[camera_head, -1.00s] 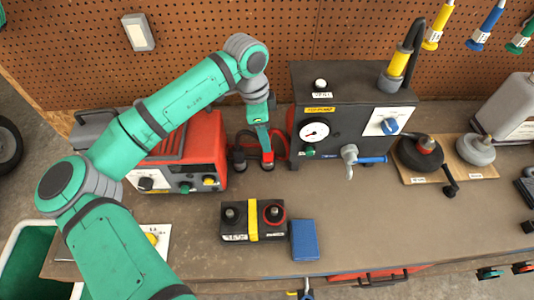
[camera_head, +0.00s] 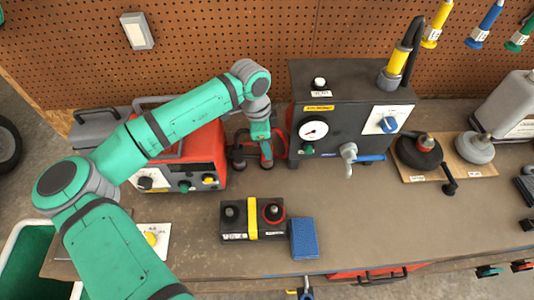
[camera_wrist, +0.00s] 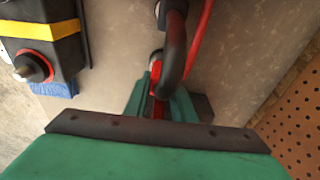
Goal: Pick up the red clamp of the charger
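The red charger (camera_head: 205,150) stands at the left of the bench. A black clamp (camera_head: 238,157) stands beside it, and the red clamp (camera_head: 267,158) is just to its right. My gripper (camera_head: 262,142) points down at the red clamp from above. In the wrist view, the red clamp (camera_wrist: 156,84) lies between the two green fingers of my gripper (camera_wrist: 160,100). The fingers are close on both sides, but I cannot tell whether they press on it. A dark, curved cable or handle part partly covers the clamp there.
A battery (camera_head: 238,235) with a yellow strap and a blue sponge-like block (camera_head: 304,240) sit in front. A black gauge box (camera_head: 340,105) stands close right of my gripper. The pegboard (camera_head: 200,40) rises behind. The bench's front right is clear.

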